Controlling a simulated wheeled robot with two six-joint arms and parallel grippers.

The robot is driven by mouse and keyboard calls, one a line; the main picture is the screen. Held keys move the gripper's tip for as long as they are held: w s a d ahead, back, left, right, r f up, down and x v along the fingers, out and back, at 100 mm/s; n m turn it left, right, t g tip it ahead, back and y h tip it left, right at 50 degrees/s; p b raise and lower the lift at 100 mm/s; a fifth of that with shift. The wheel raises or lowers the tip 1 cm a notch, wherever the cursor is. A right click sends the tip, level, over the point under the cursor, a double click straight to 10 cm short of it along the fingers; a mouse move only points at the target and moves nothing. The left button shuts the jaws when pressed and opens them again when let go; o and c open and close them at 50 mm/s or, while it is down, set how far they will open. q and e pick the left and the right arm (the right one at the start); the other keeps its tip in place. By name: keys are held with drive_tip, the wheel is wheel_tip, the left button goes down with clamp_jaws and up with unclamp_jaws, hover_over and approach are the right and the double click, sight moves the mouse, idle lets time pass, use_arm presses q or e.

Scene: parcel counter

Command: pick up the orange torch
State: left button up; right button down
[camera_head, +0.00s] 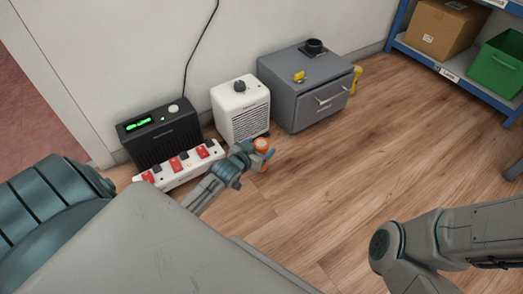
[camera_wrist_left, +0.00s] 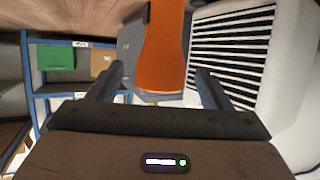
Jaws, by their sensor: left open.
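The orange torch (camera_head: 262,146) stands on the wooden floor in front of the white heater, its wide round head uppermost. In the left wrist view the torch (camera_wrist_left: 165,48) appears large between my two fingers, with a pale rim at its wide end. My left gripper (camera_head: 244,158) is beside the torch in the head view. Its fingers (camera_wrist_left: 159,72) are open, one on each side of the torch, with gaps visible in the wrist view. The torch's lower part is partly hidden by the gripper in the head view. My right arm shows at the right, but its gripper is out of frame.
A white power strip (camera_head: 180,167) with red switches lies close to my left arm. Behind are a black device (camera_head: 160,139), the white heater (camera_head: 240,108) and a grey drawer cabinet (camera_head: 305,88). Open floor (camera_head: 345,165) lies to the right. A blue shelf (camera_head: 440,67) stands far right.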

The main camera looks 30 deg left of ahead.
use_arm(q)
drive_tip(key=shift+b+x, duration=1.3)
drive_tip(key=shift+x, duration=0.6)
drive_tip(key=shift+r, duration=0.1)
drive_tip(key=c, duration=1.6)
drive_tip(key=shift+o, duration=0.2)
drive_tip(key=shift+r, duration=0.1)
